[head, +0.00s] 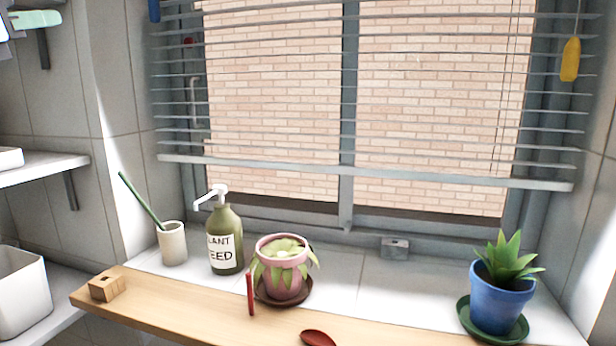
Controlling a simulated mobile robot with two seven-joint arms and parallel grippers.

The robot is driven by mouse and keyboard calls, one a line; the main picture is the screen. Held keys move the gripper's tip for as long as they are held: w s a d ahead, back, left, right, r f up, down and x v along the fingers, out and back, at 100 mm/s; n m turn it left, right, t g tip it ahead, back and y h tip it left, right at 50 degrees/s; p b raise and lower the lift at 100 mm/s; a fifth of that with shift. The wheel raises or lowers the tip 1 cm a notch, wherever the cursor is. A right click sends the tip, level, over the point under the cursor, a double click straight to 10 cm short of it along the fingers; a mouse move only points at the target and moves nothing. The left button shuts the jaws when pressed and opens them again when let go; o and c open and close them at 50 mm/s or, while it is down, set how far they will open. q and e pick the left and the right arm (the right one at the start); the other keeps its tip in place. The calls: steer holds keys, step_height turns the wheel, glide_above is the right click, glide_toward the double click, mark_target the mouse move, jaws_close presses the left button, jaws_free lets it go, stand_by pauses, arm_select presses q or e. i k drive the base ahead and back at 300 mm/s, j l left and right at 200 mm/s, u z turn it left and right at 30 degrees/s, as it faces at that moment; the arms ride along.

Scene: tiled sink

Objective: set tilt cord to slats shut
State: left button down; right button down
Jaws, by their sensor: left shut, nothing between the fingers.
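A grey slatted blind (365,175) hangs across the window. Its slats lie nearly edge-on, with wide gaps through which the brick wall outside shows. A yellow pull (571,60) hangs on a thin cord at the right end of the blind. A blue pull (153,10) hangs at the left end, cut by the top edge. The frame does not show which pull belongs to the tilt cord. A small part of my left gripper (6,30) shows in the top left corner, shut and empty, well left of both pulls. My right gripper is not in view.
On the sill stand a cup (173,244) with a green stick, a pump bottle (225,240), a pink potted plant (283,275) and a blue potted plant (497,298). A wooden board (180,308) runs in front. White shelves (40,168) are at left. The space before the blind is clear.

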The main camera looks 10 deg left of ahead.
mark_target(572, 51)
steer(key=k+j, duration=0.15)
steer(key=k, duration=0.85)
